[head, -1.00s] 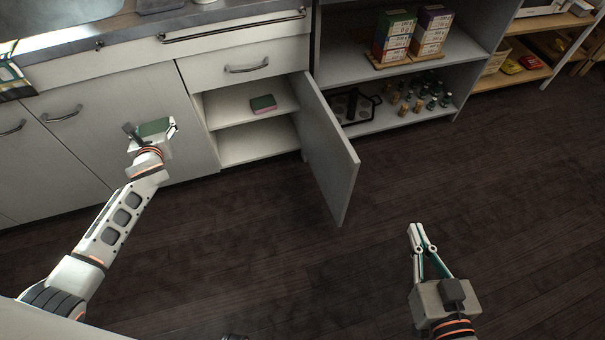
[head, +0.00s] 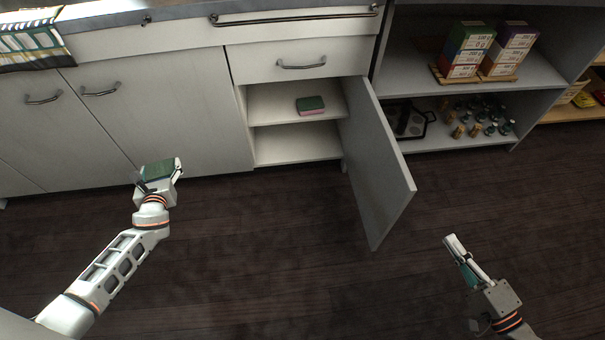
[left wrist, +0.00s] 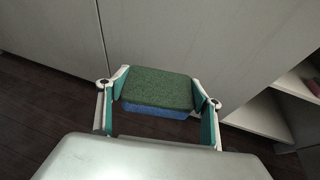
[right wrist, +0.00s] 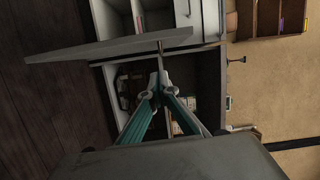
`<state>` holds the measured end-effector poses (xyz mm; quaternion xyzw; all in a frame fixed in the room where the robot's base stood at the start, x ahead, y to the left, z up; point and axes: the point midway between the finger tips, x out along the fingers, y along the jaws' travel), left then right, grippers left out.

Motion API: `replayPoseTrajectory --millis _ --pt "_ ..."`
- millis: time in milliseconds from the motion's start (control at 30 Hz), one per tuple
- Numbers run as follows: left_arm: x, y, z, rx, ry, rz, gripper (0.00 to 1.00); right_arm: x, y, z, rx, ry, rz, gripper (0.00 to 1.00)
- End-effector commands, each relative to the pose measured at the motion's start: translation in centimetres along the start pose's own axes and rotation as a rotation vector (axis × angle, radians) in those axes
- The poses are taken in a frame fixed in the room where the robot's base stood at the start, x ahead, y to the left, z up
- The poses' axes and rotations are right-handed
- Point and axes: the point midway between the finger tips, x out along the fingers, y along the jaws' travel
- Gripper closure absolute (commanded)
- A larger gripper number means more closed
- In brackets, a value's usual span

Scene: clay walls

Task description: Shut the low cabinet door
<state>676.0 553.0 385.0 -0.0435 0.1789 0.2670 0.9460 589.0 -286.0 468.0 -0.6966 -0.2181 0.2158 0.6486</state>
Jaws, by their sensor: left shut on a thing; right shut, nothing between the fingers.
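The low cabinet door (head: 378,165) stands wide open, swung out over the floor from the cabinet's right side. It also shows in the right wrist view (right wrist: 90,50). The open cabinet (head: 300,143) has a shelf with a green and pink sponge (head: 310,104) on it. My left gripper (head: 160,172) is left of the opening, in front of closed doors, shut on a green and blue sponge (left wrist: 157,90). My right gripper (head: 452,242) is shut and empty, right of the open door and apart from it.
An open shelf unit (head: 555,78) right of the cabinet holds boxes (head: 467,52), a dark rack (head: 408,122) and several small bottles (head: 490,130). A drawer (head: 280,64) above the opening is closed. The dark floor (head: 290,250) between my arms is clear.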

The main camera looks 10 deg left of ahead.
Motion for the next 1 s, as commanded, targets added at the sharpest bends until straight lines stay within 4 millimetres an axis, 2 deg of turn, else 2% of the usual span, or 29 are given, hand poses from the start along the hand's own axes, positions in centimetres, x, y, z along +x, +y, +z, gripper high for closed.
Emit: replayPoseTrajectory --millis 133,267,733,833,1000 --pt "-0.1 0.2 -0.7 0.000 0.002 0.000 0.42 -0.1 0.0 -1.0 0.063 -0.005 -0.016 1.00" --pt "-0.1 0.4 -1.5 0.005 0.008 0.002 0.42 1.1 0.0 -1.1 0.072 -0.005 -0.019 1.00" --pt "-0.8 2.0 -7.4 0.039 0.069 0.015 0.42 9.8 0.1 -0.9 0.069 -0.005 -0.016 1.00" --pt "-0.9 2.1 -7.9 0.042 0.074 0.016 0.42 10.0 0.0 0.9 0.074 -0.006 -0.015 1.00" --pt "-1.0 2.4 -8.7 0.046 0.082 0.017 0.42 10.5 -0.4 2.4 0.070 -0.005 -0.017 1.00"
